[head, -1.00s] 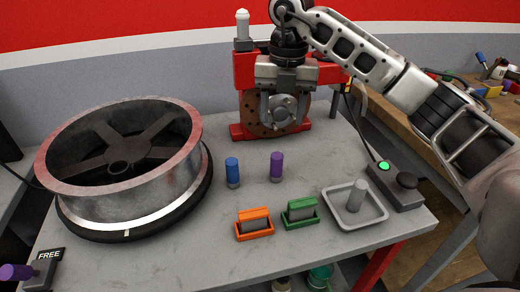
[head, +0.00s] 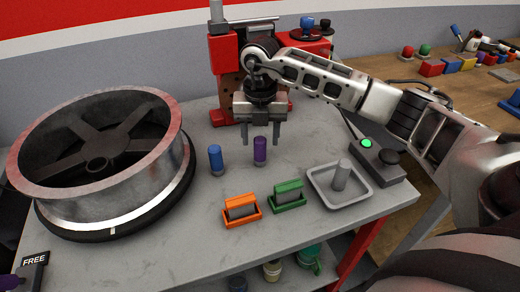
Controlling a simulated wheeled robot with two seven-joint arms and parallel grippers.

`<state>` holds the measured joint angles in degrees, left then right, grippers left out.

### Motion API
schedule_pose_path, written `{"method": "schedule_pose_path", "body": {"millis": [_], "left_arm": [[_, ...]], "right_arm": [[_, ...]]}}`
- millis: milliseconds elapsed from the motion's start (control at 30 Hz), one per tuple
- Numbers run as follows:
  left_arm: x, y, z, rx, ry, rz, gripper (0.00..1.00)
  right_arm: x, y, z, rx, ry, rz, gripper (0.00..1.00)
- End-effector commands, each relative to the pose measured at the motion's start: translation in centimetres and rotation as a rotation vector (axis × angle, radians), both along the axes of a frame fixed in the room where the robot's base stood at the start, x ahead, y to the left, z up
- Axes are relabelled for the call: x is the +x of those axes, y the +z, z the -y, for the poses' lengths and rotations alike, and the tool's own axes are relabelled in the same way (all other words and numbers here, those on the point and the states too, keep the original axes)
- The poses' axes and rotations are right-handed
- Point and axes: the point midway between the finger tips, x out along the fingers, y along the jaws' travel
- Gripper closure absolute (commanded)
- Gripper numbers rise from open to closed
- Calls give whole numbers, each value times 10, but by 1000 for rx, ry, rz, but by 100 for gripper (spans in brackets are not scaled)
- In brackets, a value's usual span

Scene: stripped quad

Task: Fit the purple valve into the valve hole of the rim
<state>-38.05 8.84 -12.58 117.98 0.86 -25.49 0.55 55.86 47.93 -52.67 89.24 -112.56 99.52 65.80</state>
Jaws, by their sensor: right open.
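The purple valve (head: 260,150) stands upright on the grey table, just right of a blue valve (head: 215,159). The rim (head: 100,180) lies flat on a dark round base at the left of the table, its spokes facing up. I cannot make out its valve hole. My right gripper (head: 261,138) points down above the purple valve, with its two fingers apart on either side of the valve's top in the picture. It is open and holds nothing. My left gripper is not in view.
An orange holder (head: 241,210), a green holder (head: 288,196) and a grey tray (head: 322,190) with a grey peg stand in front. A box with a green button (head: 367,143) is at right. A red stand (head: 222,60) rises behind my gripper.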

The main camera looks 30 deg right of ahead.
Motion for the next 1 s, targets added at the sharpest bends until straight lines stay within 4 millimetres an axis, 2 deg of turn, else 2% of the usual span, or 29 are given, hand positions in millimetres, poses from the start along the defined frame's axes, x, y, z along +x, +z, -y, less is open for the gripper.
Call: {"method": "schedule_pose_path", "body": {"millis": [100,200,467,500,667,1000], "left_arm": [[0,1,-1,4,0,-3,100],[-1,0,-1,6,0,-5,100],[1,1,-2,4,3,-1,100],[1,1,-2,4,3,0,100],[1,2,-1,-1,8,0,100],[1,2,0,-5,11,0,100]], "right_arm": [[-2,-19,-2,0,-1,-5,47],[-1,-29,-1,0,-1,-2,47],[-1,-34,-1,0,0,0,47],[-1,-33,-1,0,0,0,50],[-1,-33,-1,0,0,0,95],[-1,-32,-1,0,0,1,95]]}}
